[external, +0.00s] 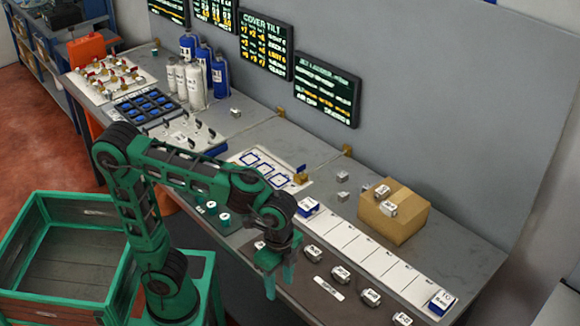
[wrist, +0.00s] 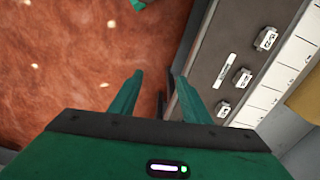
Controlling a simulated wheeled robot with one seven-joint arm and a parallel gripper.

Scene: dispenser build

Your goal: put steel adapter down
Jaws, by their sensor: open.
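My gripper (external: 279,286) is open at the front edge of the bench (external: 455,262). In the wrist view its two fingers (wrist: 157,78) are spread with nothing between them, over the red floor and beside the bench's edge. Several small grey metal pieces with white labels, one of them here (external: 313,253), stand in a row along the front of the bench. Some of them show at the right of the wrist view (wrist: 242,77). I cannot tell which piece is the steel adapter, as the labels are too small to read. The gripper touches no piece that I can see.
A cardboard box (external: 393,222) carries two small labelled pieces. Bottles (external: 195,80) stand farther left. A green crate (external: 60,250) is at lower left.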

